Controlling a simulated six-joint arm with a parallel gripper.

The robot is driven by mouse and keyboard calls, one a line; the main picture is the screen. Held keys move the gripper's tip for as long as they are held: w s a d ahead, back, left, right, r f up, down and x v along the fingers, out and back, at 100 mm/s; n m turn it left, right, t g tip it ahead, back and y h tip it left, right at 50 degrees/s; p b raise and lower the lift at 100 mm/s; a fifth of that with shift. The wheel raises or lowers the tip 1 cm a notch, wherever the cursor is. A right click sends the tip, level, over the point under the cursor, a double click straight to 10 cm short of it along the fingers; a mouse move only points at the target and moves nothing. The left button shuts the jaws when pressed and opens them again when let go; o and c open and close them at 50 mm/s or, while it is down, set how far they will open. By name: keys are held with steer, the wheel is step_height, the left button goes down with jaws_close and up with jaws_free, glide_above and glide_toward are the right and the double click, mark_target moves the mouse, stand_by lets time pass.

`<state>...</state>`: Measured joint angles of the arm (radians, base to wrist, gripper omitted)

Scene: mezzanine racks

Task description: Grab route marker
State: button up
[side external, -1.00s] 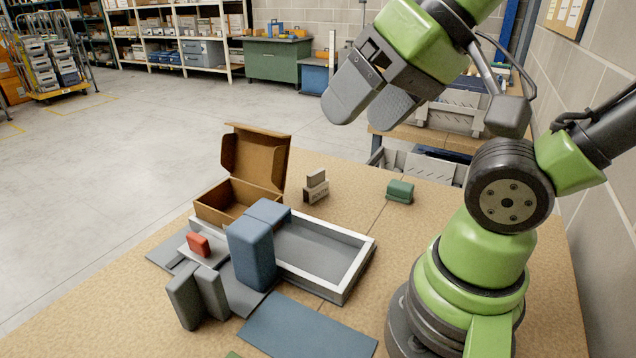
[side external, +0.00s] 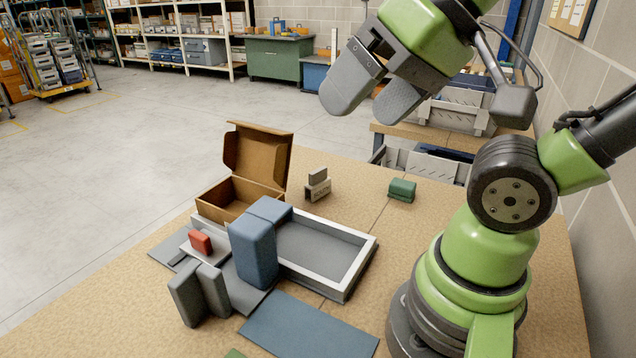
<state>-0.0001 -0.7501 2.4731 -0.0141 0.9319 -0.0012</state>
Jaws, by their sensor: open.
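My gripper (side external: 370,98) is open and empty, high above the back of the table and well clear of everything on it. I cannot tell for sure which thing is the route marker. A small red block (side external: 200,242) sits on a light grey stand (side external: 213,254) at the left. A green block (side external: 402,188) lies on the right part of the table.
An open cardboard box (side external: 222,204) stands behind a white-rimmed grey tray (side external: 350,284). A tall blue block (side external: 253,255) and dark grey upright blocks (side external: 187,298) stand in front. A flat blue mat (side external: 308,328) lies at the front. The table (side external: 350,210) is clear around the green block.

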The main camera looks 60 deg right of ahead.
steer(key=w+d+r+m+h, duration=0.1)
steer(key=w+d+r+m, duration=0.3)
steer(key=w+r+m, duration=0.5)
steer(key=m+g+h, duration=0.2)
steer(key=m+g, duration=0.1)
steer(key=m, duration=2.3)
glide_above(319, 170)
steer(key=s, duration=0.2)
step_height(319, 170, down, 5)
steer(key=f, duration=1.8)
steer(key=w+f, duration=0.1)
steer(key=f, duration=0.8)
steer(key=shift+a+f, duration=0.2)
steer(key=shift+a, duration=0.2)
steer(key=shift+d+x, duration=0.1)
steer(key=shift+x, duration=1.45)
steer(key=shift+d+x, duration=0.15)
steer(key=shift+x, duration=1.4)
steer(key=shift+s, duration=0.15)
